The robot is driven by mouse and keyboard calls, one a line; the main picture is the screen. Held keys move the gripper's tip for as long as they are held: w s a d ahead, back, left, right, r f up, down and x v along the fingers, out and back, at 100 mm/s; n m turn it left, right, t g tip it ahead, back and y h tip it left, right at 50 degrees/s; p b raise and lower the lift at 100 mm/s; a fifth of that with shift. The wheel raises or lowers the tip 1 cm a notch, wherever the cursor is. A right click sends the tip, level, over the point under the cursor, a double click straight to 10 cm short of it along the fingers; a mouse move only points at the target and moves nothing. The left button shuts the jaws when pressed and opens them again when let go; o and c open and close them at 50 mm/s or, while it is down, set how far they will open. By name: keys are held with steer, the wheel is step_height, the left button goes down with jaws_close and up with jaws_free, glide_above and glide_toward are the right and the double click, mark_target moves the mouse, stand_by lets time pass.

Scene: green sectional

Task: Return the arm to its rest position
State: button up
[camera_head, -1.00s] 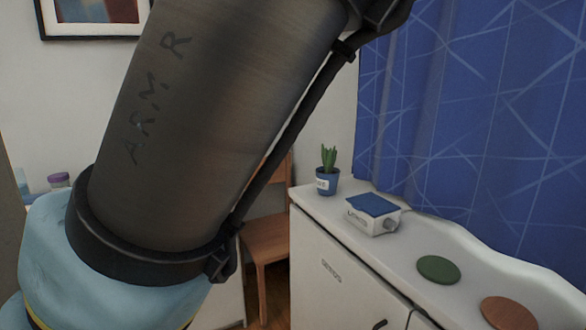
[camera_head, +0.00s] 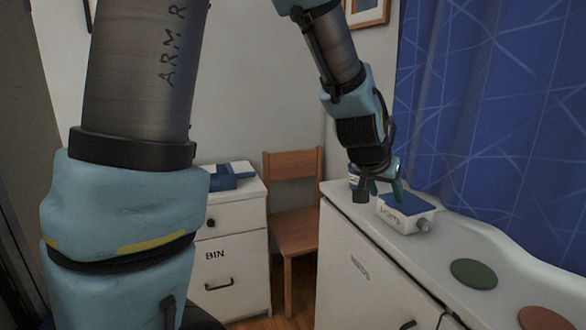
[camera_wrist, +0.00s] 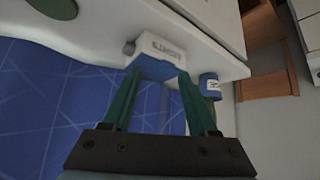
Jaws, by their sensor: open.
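My arm fills the left of the head view and comes back in from the top. My gripper (camera_head: 378,186) hangs above the far end of the white cabinet, in front of the potted plant and beside the lights box (camera_head: 408,214). In the wrist view my gripper (camera_wrist: 158,84) shows two green fingers spread apart with nothing between them. The white lights box with its blue top (camera_wrist: 157,58) lies beyond the fingertips. The blue plant pot (camera_wrist: 210,86) is just right of the right finger. In the head view the plant is mostly hidden behind my gripper.
The white cabinet (camera_head: 345,240) runs along the right, with a green disc (camera_head: 473,273) and a brown disc (camera_head: 549,318) on top. A blue curtain (camera_head: 500,120) hangs behind it. A wooden chair (camera_head: 294,225) and a drawer unit marked BIN (camera_head: 232,250) stand at the back.

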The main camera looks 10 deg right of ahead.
steer(key=w+a+f+n+g+y, duration=0.1)
steer(key=a+f+n+y, duration=0.1)
steer(key=a, duration=0.8)
steer(key=a+f+n+y, duration=0.2)
steer(key=a+f, duration=0.1)
steer(key=a, duration=0.6)
steer(key=s+a+f+n+g+y, duration=0.1)
steer(key=s+a, duration=0.2)
steer(key=a, duration=0.4)
steer(key=s+a+f+n+g, duration=0.1)
steer(key=s+a+n+g, duration=0.1)
steer(key=a, duration=0.5)
steer(key=shift+s+a+f+n+y, duration=0.2)
steer(key=shift+s+n+y, duration=0.15)
steer(key=shift+s, duration=0.3)
